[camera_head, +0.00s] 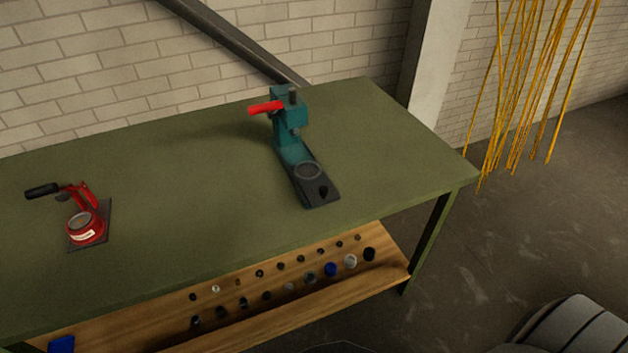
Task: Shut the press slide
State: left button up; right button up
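A teal press (289,125) with a red lever handle (265,107) stands upright on the green workbench (190,190), right of its middle. The handle points left. A dark slide (316,188) sticks out from the foot of the press toward the front edge of the bench. It carries a round ring (307,170) and has a hole near its front end. The ring lies forward of the press head, not under it. Neither of my grippers shows in this view.
A small red press (85,227) with a black handle (42,190) stands at the bench's left. A wooden shelf (340,290) below holds several small dies. Yellow strands (525,80) hang at the right. The bench between the two presses is clear.

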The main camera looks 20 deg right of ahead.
aim_at(317, 190)
jog(key=z, duration=0.4)
jog(key=k, duration=0.55)
jog(key=z, duration=0.65)
jog(key=i, duration=0.95)
jog(key=u, duration=0.85)
